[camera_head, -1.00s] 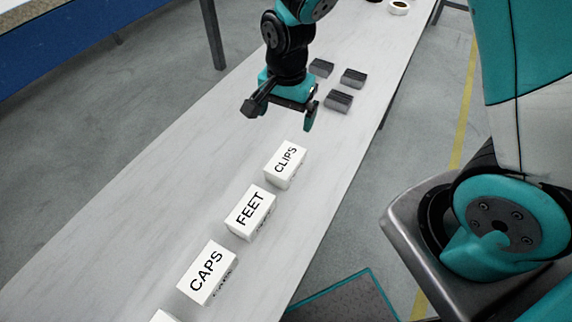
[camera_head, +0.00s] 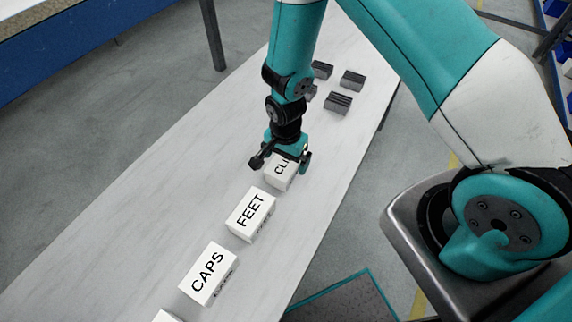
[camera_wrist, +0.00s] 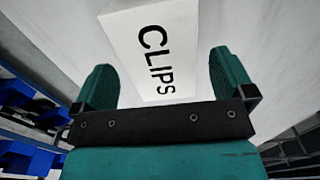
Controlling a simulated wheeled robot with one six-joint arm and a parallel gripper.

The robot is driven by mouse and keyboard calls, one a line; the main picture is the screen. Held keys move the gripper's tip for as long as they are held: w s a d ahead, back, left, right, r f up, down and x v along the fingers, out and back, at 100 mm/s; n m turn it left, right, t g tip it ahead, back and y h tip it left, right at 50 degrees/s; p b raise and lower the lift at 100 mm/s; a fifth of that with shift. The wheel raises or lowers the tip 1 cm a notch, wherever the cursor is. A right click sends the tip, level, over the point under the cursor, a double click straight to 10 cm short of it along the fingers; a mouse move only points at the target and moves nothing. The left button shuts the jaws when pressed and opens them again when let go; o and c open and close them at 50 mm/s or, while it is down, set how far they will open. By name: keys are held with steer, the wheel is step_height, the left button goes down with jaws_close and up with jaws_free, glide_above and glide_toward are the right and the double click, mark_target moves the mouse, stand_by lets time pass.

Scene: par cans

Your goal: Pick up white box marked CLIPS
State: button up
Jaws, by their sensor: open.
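The white box marked CLIPS (camera_head: 281,180) stands on the long bench, the farthest of the row of white boxes. In the head view my gripper (camera_head: 282,164) is right over it and hides part of its lettering. In the wrist view the box's top (camera_wrist: 152,45) reads CLIPS in full and lies ahead of and between the two teal fingers of my gripper (camera_wrist: 168,82). The fingers are spread wide, with a gap on each side of the box. I cannot tell whether the fingertips are below the box's top.
Farther back are several dark grey blocks (camera_head: 338,102). The bench is bare to the left of the row.

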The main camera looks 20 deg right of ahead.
mark_target(285, 160)
steer(key=shift+f, duration=1.8)
steer(key=c, duration=1)
steer(key=shift+c, duration=0.2)
steer(key=shift+w+r, duration=0.1)
steer(key=shift+r, duration=0.05)
